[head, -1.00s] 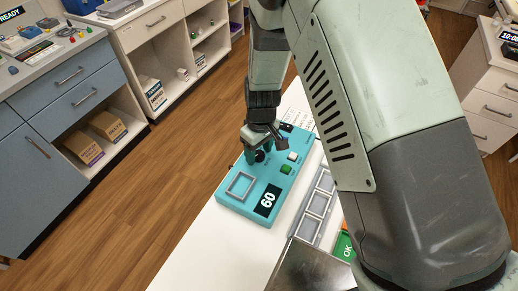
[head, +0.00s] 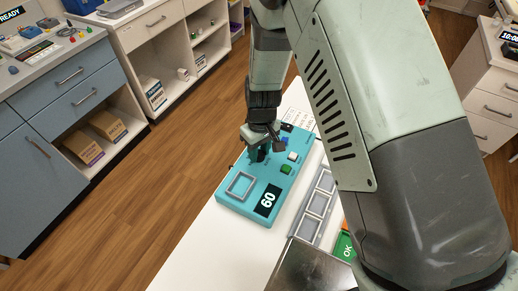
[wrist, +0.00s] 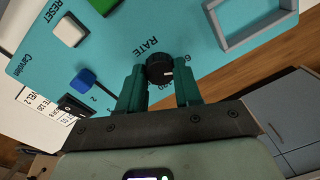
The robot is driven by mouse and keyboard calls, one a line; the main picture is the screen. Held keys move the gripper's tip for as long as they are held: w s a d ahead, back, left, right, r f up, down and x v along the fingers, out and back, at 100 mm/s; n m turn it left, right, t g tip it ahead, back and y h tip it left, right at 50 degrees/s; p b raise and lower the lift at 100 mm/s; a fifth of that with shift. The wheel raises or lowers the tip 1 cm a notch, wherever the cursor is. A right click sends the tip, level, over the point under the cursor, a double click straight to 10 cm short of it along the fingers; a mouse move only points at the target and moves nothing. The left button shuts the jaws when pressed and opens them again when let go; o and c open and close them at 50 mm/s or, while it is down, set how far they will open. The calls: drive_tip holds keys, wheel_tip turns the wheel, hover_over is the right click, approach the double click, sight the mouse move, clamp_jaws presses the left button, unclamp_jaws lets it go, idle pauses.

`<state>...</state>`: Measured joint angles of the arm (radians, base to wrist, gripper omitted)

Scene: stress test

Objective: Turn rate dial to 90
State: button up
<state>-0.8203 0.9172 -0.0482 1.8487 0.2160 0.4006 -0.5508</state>
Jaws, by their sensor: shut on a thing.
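The black rate dial (wrist: 159,68) sits on a teal panel (wrist: 195,35), under the word RATE, in the wrist view. A white mark on the dial points to the right in that view. My gripper (wrist: 158,86) has its two green fingers on either side of the dial and is shut on it. In the head view my gripper (head: 257,154) comes down on the panel (head: 236,207) and mostly hides the dial. The panel's display (head: 267,200) reads 60.
The panel also carries a blue knob (wrist: 83,79), a white button (wrist: 68,31) marked RESET, a green button (head: 286,169) and a raised grey frame (head: 241,185). A grey compartment tray (head: 317,204) and a green OK block (head: 345,246) lie to the right on the white table.

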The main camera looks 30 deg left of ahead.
sight(261, 154)
drive_tip(key=m, duration=0.4)
drive_tip(key=shift+d, duration=0.1)
drive_tip(key=shift+m, duration=1.6)
drive_tip(key=o, duration=1)
drive_tip(key=shift+o, duration=0.2)
wheel_tip(261, 154, up, 11)
drive_tip(key=shift+d, duration=0.25)
drive_tip(key=shift+w, duration=0.1)
